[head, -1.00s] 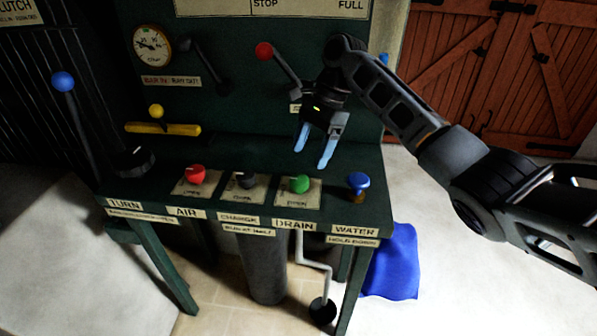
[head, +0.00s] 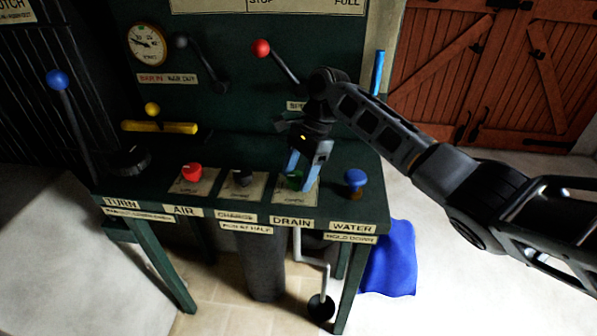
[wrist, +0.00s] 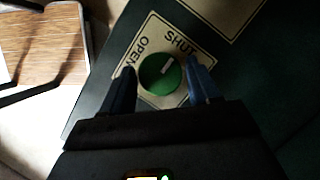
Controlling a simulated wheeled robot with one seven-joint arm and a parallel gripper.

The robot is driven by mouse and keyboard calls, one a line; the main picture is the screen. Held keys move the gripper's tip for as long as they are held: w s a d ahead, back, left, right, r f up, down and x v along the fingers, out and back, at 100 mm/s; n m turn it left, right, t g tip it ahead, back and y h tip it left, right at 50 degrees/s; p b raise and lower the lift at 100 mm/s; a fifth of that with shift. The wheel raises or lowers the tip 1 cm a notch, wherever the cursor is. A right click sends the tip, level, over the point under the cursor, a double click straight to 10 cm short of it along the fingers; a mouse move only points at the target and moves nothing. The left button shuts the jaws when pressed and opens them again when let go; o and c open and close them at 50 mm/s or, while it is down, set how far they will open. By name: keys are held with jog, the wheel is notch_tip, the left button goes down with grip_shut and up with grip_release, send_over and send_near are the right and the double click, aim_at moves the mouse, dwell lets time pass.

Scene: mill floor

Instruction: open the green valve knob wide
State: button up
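The green valve knob (head: 293,181) sits on its plate labelled DRAIN on the sloping bench top, partly hidden behind my fingers in the head view. In the wrist view the knob (wrist: 158,82) is round, with a white pointer line aimed upward, slightly right, nearer the word SHUT than the word OPEN at its left. My gripper (head: 301,174) is open and points down at the knob. In the wrist view my gripper (wrist: 163,82) has one blue finger on each side of the knob, with a narrow gap showing. I cannot tell exactly how low the fingertips are.
A blue WATER knob (head: 355,179) stands close to the right. A dark CHARGE knob (head: 242,178) and a red AIR knob (head: 192,172) are to the left. A red-tipped lever (head: 262,48) juts from the panel behind my gripper.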

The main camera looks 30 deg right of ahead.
jog(key=c, duration=0.7)
jog(key=shift+r, duration=0.1)
